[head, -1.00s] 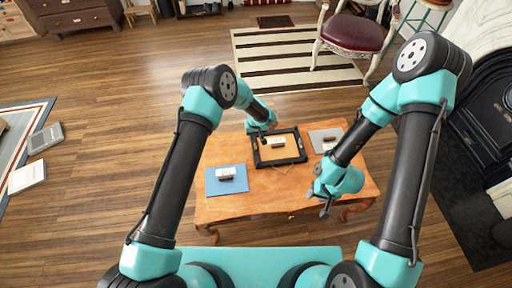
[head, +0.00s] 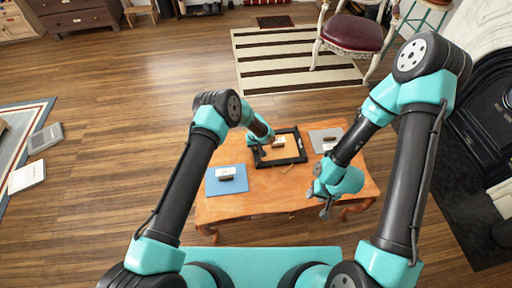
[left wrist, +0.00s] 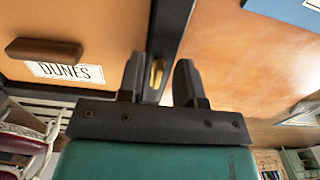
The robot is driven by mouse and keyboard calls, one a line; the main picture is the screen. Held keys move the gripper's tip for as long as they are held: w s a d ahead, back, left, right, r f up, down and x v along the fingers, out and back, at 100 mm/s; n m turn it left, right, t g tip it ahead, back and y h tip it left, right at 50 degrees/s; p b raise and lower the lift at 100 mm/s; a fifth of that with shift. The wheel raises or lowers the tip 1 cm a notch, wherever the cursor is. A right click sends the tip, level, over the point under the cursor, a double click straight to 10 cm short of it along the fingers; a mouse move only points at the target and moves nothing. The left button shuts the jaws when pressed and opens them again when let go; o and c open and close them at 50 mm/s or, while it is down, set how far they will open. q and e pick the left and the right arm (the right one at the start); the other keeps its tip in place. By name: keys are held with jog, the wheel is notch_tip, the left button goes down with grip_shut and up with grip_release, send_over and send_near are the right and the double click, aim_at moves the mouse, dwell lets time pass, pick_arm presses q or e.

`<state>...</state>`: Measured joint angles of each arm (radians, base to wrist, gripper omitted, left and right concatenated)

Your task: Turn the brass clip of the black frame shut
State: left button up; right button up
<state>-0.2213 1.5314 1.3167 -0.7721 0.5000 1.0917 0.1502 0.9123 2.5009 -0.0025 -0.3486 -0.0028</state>
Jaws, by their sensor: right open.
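The black frame (head: 303,150) lies on the wooden table, with a tan backing (left wrist: 100,25) inside it. A dark wooden handle (left wrist: 43,50) and a white label reading DUNES (left wrist: 66,72) sit on that backing. The brass clip (left wrist: 157,72) is on the frame's edge, between the two fingers of my left gripper (left wrist: 158,82). Those fingers stand apart, with a gap around the clip; I cannot tell if either touches it. In the head view my left gripper (head: 262,154) is at the frame's left side. My right gripper (head: 325,207) hangs open and empty over the table's right front.
A blue board (head: 226,186) with a label and dark handle lies left of the frame. A grey board (head: 325,134) lies to its right, partly behind my right arm. The front of the wooden table (head: 250,205) is clear.

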pick_arm(q)
grip_shut()
jog(key=shift+m, duration=0.4)
jog(key=m, duration=0.4)
jog(key=shift+a, duration=0.2)
jog(key=m, duration=0.4)
jog(key=shift+w+a+m, duration=0.15)
jog(key=shift+a+m, duration=0.05)
jog(key=shift+m, duration=0.1)
jog(key=m, duration=0.4)
jog(key=shift+w+a+m, duration=0.15)
jog(key=shift+m, duration=0.15)
jog(key=m, duration=0.4)
jog(key=shift+w, duration=0.15)
